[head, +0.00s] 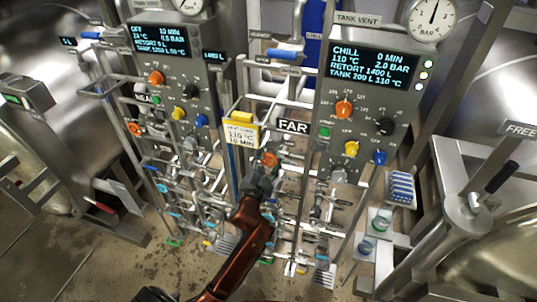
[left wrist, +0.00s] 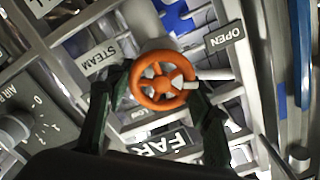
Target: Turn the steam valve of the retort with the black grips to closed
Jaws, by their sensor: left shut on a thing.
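The orange steam valve handwheel (left wrist: 163,82) is between the two dark fingers of my left gripper (left wrist: 161,90) in the left wrist view, one finger at each side of its rim. A STEAM label and an OPEN label lie around it, and a FAR sign is below. A pale pointer sticks out from the wheel toward the OPEN side. In the head view my left gripper (head: 264,170) is shut on the wheel (head: 269,158), beside the FAR sign (head: 292,126). A black grip (head: 502,177) shows on the right retort. My right gripper is not in view.
Another orange handwheel (head: 135,128) is by the NEAR sign at left. A red grip (head: 105,207) shows on the left retort. The right panel (head: 370,95) reads CHILL, the left panel (head: 170,75) OFF. A yellow tag (head: 241,129) hangs close left of the gripper; pipes crowd around.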

